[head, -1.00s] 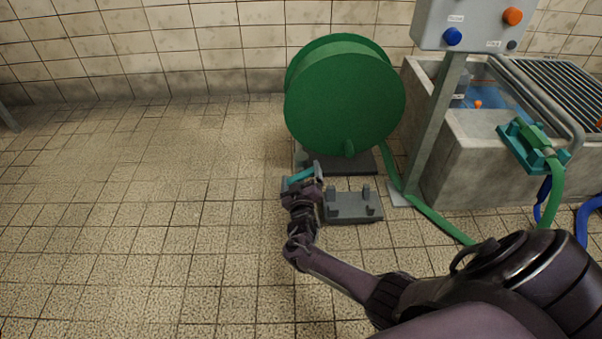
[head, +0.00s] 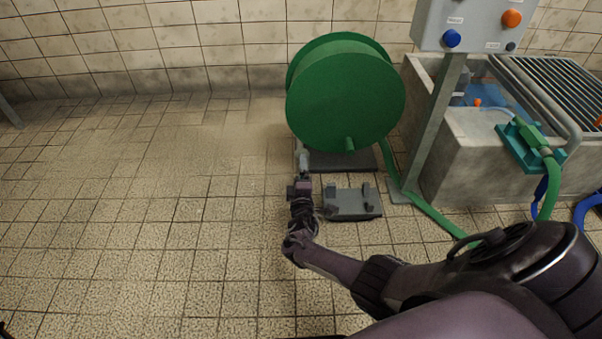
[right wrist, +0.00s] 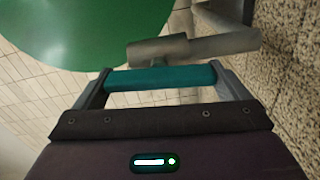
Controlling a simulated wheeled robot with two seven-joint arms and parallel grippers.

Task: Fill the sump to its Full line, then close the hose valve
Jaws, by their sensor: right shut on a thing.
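The sump is a concrete tank (head: 480,155) at the right in the head view, with blue water (head: 468,98) and a small orange float (head: 477,102). A green hose nozzle (head: 530,137) sits in a teal holder on its rim; a thin pale arc runs from it into the tank. The level against the Full line is too small to read. My right gripper (head: 304,172) is low beside the hose reel, shut on the teal valve handle (right wrist: 160,78). The grey valve body (right wrist: 190,48) lies just beyond the handle in the right wrist view. My left gripper is out of view.
The green hose reel (head: 345,95) stands behind my right gripper. A grey floor bracket (head: 352,203) lies right of it. A control box (head: 475,25) on a post, with blue and orange knobs, stands before the sump. The tiled floor at left is clear.

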